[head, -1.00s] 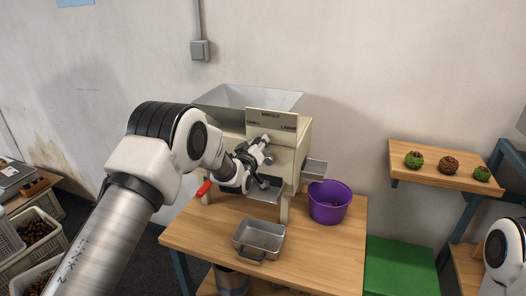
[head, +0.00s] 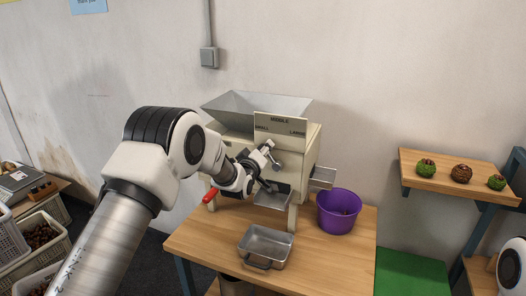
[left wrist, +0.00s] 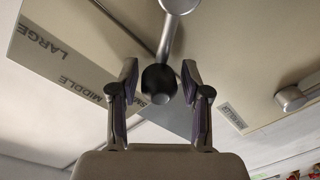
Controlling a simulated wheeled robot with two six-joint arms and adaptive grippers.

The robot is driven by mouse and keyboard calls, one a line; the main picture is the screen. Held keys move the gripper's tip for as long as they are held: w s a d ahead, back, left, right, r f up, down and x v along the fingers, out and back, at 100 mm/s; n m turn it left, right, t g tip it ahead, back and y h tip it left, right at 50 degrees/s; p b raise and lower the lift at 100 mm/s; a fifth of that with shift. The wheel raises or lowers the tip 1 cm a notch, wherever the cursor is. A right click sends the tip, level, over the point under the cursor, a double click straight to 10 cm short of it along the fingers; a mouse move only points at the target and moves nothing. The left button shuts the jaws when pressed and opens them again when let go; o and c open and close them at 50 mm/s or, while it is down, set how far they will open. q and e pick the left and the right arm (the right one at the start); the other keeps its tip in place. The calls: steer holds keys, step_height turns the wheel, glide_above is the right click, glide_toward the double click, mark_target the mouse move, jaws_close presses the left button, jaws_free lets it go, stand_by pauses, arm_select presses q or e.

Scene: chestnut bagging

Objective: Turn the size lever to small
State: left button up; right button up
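The cream sorting machine (head: 305,160) stands on the wooden table. Its label plate (head: 280,128) reads SMALL at left, MIDDLE at top and LARGE at right. My left gripper (head: 268,166) is at the machine's front, just below the plate. In the left wrist view my left gripper (left wrist: 160,70) is open, a finger on each side of the size lever's black knob (left wrist: 159,80). Gaps show between knob and fingers. The lever's metal rod (left wrist: 169,38) runs up to a round pivot. The knob overlaps the SMALL label, which is partly hidden. My right gripper is out of view.
A metal tray (head: 266,246) and a purple bucket (head: 339,212) stand on the table (head: 205,242). A wall shelf (head: 450,184) with several round things is at right. Crates (head: 40,255) are at left.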

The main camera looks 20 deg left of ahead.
arm_select(q)
steer(key=shift+s, duration=0.1)
steer(key=s, duration=1.1)
steer(key=shift+s+r, duration=0.2)
steer(key=shift+s, duration=0.15)
steer(key=s+d+f+g, duration=0.1)
steer(key=s+f+g, duration=0.3)
steer(key=f, duration=0.6)
steer(key=s+f+m+g, duration=0.1)
steer(key=s+f, duration=0.6)
steer(key=f, duration=0.2)
steer(key=s+d+f+g, duration=0.1)
steer(key=s+f+g, duration=0.3)
steer(key=f, duration=0.6)
steer(key=s+f+m+g, duration=0.4)
steer(key=s, duration=1.1)
steer(key=s+f+m+g, duration=0.3)
steer(key=s+f+g, duration=0.1)
steer(key=s, duration=1.1)
steer(key=shift+d+m+g+h, duration=0.3)
steer(key=shift+d+m+g, duration=0.05)
steer(key=shift+m+g, duration=0.05)
